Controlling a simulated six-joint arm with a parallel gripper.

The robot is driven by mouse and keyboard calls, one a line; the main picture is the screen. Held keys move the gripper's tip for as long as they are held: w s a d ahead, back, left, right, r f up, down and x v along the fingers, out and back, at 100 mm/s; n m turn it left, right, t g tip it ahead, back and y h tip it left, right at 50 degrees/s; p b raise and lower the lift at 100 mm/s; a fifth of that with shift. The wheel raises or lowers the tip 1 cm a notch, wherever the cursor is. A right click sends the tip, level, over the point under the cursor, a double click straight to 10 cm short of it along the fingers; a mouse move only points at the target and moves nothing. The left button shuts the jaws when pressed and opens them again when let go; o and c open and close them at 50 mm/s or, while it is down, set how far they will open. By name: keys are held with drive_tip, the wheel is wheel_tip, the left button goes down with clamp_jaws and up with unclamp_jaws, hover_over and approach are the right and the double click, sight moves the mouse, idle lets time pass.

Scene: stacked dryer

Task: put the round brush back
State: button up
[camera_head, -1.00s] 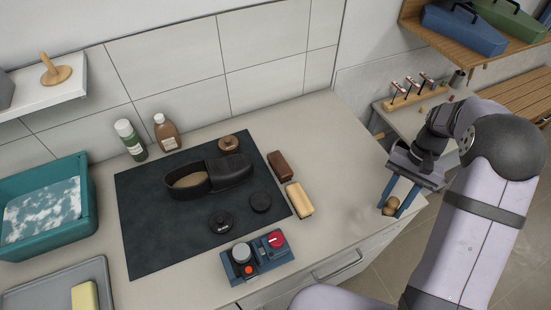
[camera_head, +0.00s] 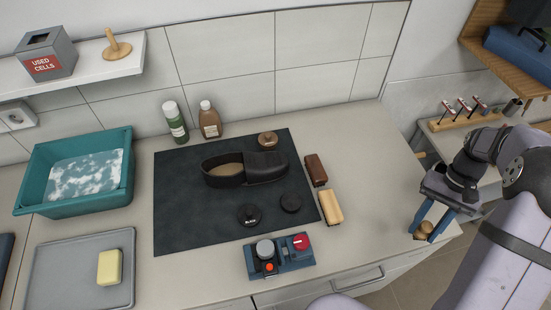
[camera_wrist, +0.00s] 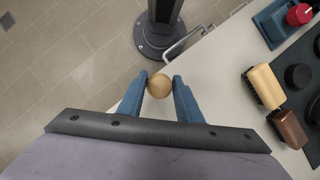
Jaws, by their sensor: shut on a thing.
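My gripper (camera_head: 424,234) is at the right of the head view, by the counter's right front corner. Its blue fingers are shut on a round, tan wooden knob (camera_head: 424,229), seemingly the round brush. In the wrist view the knob (camera_wrist: 160,86) sits between the two fingertips (camera_wrist: 160,78); whatever is below it is hidden. A wooden stand with an upright peg (camera_head: 117,48) is on the white shelf at the upper left. A small round brown thing (camera_head: 268,138) is at the back of the dark mat; I cannot tell what it is.
The dark mat (camera_head: 180,215) bears a black shoe (camera_head: 236,172) and two dark tins. A brown brush (camera_head: 316,170) and a tan brush (camera_head: 331,207) lie right of it. A red-knobbed blue unit (camera_head: 280,256) stands in front. Right of the brushes the counter (camera_head: 375,170) is clear.

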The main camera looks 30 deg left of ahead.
drive_tip(key=w+a+m+t+y+p, duration=0.1)
drive_tip(key=w+a+m+y, duration=0.1)
drive_tip(key=w+a+m, duration=0.6)
drive_tip(key=w+a+m+y, duration=0.1)
drive_tip(key=w+a+m, duration=0.1)
drive_tip(key=w+a, duration=0.75)
drive_tip(key=s+a+r+m+t+y, duration=0.1)
drive_tip(key=a+m, duration=0.2)
drive_tip(key=a, duration=0.5)
drive_tip(key=s+a+r+m+t+p, duration=0.1)
drive_tip(key=a+r+m, duration=0.15)
drive_tip(key=a, duration=0.65)
drive_tip(key=s+a+r+m+t+y, duration=0.1)
drive_tip(key=a+m+t, duration=0.15)
drive_tip(key=a, duration=0.55)
drive_tip(key=shift+g, duration=0.45)
wheel_tip(320, 180, down, 6)
drive_tip(key=b, duration=0.5)
drive_tip(key=shift+d+r, duration=0.1)
drive_tip(key=shift+f, duration=0.2)
drive_tip(key=shift+f+p, duration=0.3)
drive_tip(key=shift+f, duration=1.7)
